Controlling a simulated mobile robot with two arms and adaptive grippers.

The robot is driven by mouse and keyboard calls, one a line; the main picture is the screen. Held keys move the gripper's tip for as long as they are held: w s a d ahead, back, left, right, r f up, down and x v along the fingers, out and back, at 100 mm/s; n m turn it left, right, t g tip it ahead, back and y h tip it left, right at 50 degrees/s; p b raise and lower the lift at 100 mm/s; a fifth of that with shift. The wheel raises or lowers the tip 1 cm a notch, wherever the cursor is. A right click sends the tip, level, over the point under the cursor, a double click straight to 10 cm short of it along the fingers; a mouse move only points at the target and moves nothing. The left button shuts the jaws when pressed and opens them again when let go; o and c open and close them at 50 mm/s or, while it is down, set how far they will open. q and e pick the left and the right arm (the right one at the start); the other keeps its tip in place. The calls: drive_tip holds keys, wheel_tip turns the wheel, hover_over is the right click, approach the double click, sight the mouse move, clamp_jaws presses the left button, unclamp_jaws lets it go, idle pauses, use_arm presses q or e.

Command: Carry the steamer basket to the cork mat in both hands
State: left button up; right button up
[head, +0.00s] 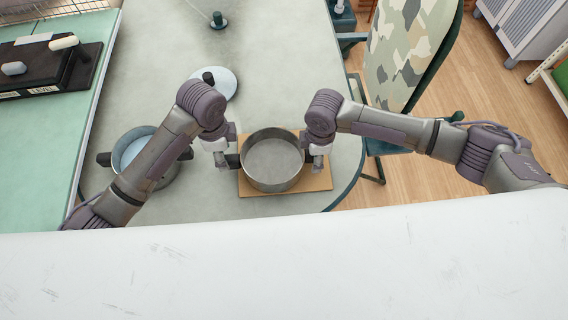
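The steamer basket (272,163) is a round grey metal pan with dark side handles, and it looks level. It is over the tan cork mat (300,184), whose edges show around it; I cannot tell whether its base touches the mat. My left gripper (221,158) is at the left handle (233,161). My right gripper (318,160) is at the right handle (307,158). The fingertips are small and partly hidden by my wrists, so I cannot tell whether either gripper is closed on its handle.
A pot (122,134) with a pale blue inside stands to the left, partly behind my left arm. A pale lid (226,84) with a dark knob lies behind the basket. A camouflage chair (408,50) stands at the table's right edge.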

use_arm(q)
wheel_tip(320, 180, up, 5)
drive_tip(key=shift+r, duration=0.4)
use_arm(e)
drive_tip(key=shift+r, duration=0.1)
wheel_tip(320, 180, up, 12)
drive_tip(key=shift+f, duration=0.1)
idle(0.5)
